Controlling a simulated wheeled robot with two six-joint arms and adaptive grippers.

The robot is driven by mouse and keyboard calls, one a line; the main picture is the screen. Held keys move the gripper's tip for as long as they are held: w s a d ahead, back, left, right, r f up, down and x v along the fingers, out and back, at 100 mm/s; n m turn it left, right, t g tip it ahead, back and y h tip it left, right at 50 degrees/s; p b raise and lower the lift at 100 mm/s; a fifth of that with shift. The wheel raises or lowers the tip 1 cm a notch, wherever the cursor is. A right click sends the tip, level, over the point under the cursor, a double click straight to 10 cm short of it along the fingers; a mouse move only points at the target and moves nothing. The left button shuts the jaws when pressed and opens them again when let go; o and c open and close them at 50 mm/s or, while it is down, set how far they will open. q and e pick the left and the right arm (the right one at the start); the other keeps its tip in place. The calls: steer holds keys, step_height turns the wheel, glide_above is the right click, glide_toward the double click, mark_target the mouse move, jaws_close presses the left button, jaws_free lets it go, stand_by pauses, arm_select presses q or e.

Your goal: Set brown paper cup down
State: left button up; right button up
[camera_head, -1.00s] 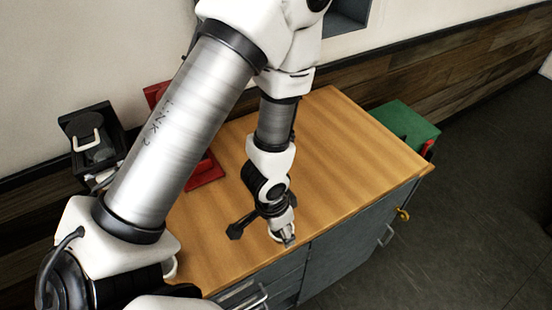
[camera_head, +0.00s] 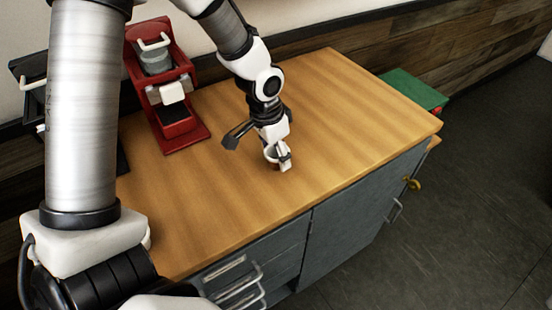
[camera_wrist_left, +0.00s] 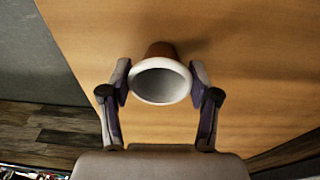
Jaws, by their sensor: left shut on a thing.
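The brown paper cup (camera_wrist_left: 160,80) sits between the fingers of my left gripper (camera_wrist_left: 160,82) in the left wrist view. Its pale rim and grey inside face the camera, and a brown side shows behind the rim. In the head view my left gripper (camera_head: 279,163) is low over the wooden counter top (camera_head: 340,130), near its front edge. Only a small brownish part of the cup shows there, mostly hidden by the fingers. I cannot tell whether the cup's base touches the counter. My right gripper is not in view.
A red brewer (camera_head: 172,95) stands at the back left of the counter, with a black machine (camera_head: 30,75) left of it. A green box (camera_head: 412,92) is beyond the counter's right end. The counter's right part is clear. Grey drawers and doors (camera_head: 350,210) are below.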

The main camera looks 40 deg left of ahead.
mark_target(268, 157)
arm_select(q)
steer(key=o, duration=0.8)
steer(key=shift+a, duration=0.1)
steer(key=shift+c, duration=0.2)
steer(key=shift+r, duration=0.2)
step_height(268, 157, up, 12)
steer(key=s, duration=0.1)
steer(key=shift+s+a+f+p, duration=0.15)
steer(key=shift+s+a+p, duration=0.05)
steer(key=shift+a+p, duration=0.25)
